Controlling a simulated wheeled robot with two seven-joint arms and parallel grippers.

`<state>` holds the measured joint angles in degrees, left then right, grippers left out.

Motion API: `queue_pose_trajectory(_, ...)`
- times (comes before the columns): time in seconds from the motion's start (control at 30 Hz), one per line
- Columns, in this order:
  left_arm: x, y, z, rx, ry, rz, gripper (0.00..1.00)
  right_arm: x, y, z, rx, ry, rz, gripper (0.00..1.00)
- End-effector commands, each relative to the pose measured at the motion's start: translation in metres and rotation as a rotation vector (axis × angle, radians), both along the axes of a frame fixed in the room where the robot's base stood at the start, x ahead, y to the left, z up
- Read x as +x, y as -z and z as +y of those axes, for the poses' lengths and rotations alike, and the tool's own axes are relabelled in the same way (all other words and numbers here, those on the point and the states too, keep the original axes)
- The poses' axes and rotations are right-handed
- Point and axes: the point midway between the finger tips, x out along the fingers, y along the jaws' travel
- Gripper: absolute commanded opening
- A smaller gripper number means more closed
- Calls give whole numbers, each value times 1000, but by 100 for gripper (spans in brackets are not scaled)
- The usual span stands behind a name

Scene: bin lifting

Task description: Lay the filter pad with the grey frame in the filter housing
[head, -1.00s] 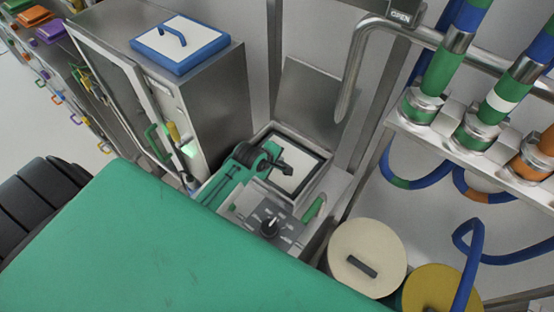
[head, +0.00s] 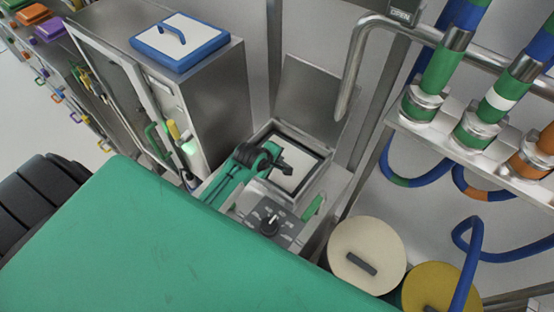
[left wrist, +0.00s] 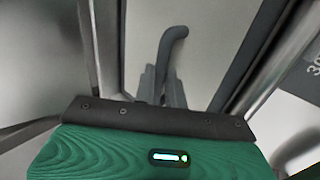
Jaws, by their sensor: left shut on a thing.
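The filter pad (head: 302,178) is white with a dark grey frame. In the head view it lies at the mouth of the filter housing (head: 324,196), a metal box with its lid raised behind. I cannot tell if the pad rests fully on the bottom. My left gripper (head: 282,164) is over the pad, shut on its grey handle. In the left wrist view the bent grey handle (left wrist: 174,45) stands between the fingers (left wrist: 163,88). The arm hides the pad's left part. My right gripper is in neither view.
The raised lid (head: 312,98) stands behind the housing. A metal cabinet at left bears a blue-framed pad (head: 180,42). A bent pipe (head: 355,65) hangs at right, near hose fittings. Round lids (head: 366,250) stand at lower right.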

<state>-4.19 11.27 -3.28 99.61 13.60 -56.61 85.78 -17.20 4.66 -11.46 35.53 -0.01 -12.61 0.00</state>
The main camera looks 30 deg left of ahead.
Motion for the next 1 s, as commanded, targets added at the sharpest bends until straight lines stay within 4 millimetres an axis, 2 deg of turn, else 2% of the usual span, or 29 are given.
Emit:
queue_pose_trajectory(0.67, 0, 3, 0, 0, 0, 0, 0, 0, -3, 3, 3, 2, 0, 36)
queue_pose_trajectory(0.7, 0, 3, 0, 0, 0, 0, 14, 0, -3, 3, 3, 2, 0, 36)
queue_pose_trajectory(0.8, 0, 4, 0, 0, 0, 0, 34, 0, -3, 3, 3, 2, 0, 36)
queue_pose_trajectory(0.83, 0, 4, 0, 0, 0, 0, 38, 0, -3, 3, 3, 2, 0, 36)
queue_pose_trajectory(1.0, 0, 4, 0, 0, 0, 0, 38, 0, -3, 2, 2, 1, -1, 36)
